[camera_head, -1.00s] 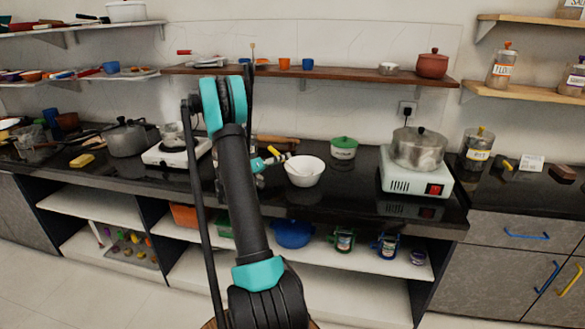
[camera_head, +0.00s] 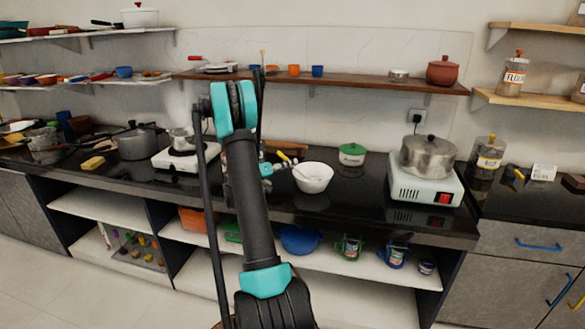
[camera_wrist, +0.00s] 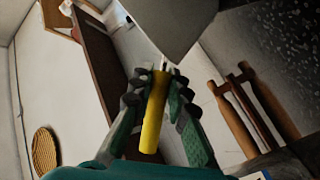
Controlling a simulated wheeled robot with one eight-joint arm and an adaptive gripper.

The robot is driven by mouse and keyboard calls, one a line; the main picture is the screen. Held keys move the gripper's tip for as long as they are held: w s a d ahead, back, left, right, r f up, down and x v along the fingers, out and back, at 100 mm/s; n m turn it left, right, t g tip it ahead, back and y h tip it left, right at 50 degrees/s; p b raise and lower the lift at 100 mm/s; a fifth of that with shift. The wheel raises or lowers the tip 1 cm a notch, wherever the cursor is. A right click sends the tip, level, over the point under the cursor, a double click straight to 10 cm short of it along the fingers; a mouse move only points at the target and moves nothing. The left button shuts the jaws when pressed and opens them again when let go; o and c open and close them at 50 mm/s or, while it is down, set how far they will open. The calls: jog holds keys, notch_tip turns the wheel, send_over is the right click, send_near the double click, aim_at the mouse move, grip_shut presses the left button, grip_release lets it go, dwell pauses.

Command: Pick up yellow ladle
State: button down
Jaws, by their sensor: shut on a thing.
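The yellow ladle shows in the wrist view as a yellow handle (camera_wrist: 152,125) between the two fingers of my gripper (camera_wrist: 157,82), which is shut on it. A thin metal stem leaves the handle's far end and meets a pale grey shape; I cannot tell whether that shape is the ladle's head. In the head view the yellow handle (camera_head: 284,157) is small, at the upper left of a white bowl (camera_head: 313,177) on the dark counter. My gripper (camera_head: 272,168) is at the bowl's left, partly behind my arm. The ladle's lower end is not clear there.
The dark counter (camera_head: 345,202) carries a green-lidded pot (camera_head: 351,154) and a hotplate (camera_head: 425,188) with a steel pot (camera_head: 428,155) at right. A white stove (camera_head: 184,158) stands at left. A brown wall shelf (camera_head: 350,80) runs above.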

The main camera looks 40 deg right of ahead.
notch_tip(320, 180, up, 20)
jog(key=shift+f, duration=0.2)
jog(key=shift+a, duration=0.1)
dwell(0.8)
